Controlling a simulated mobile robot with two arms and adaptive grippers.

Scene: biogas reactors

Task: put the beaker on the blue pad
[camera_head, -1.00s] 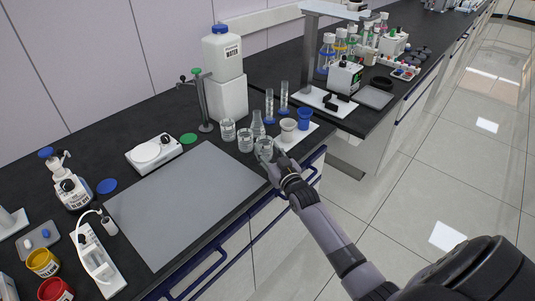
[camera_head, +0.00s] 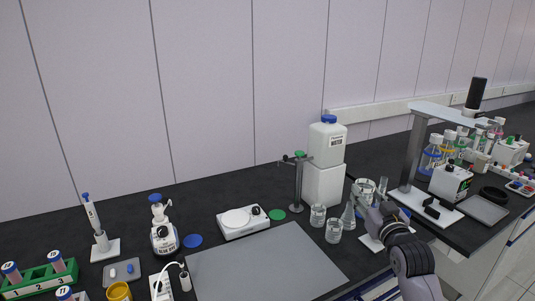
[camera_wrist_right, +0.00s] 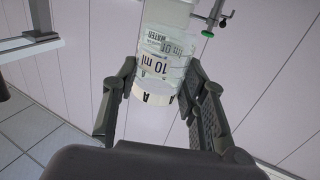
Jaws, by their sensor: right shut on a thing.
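My right gripper (camera_head: 368,199) is shut on a clear glass beaker (camera_head: 364,186) and holds it upright above the right part of the bench. In the right wrist view the beaker (camera_wrist_right: 160,68) sits between the two fingers (camera_wrist_right: 160,98), with a "10 ml" label facing the camera. The round blue pad (camera_head: 193,241) lies flat and bare on the dark bench, left of the white balance (camera_head: 243,222). The gripper is well to the right of the pad. My left gripper does not show.
Two other beakers (camera_head: 318,216) (camera_head: 333,231) and a flask (camera_head: 348,217) stand near the held beaker. A tap stand (camera_head: 297,185) and white water container (camera_head: 325,165) rise behind. A bottle-top dispenser (camera_head: 162,235) stands left of the pad. A bare grey mat (camera_head: 262,268) lies in front.

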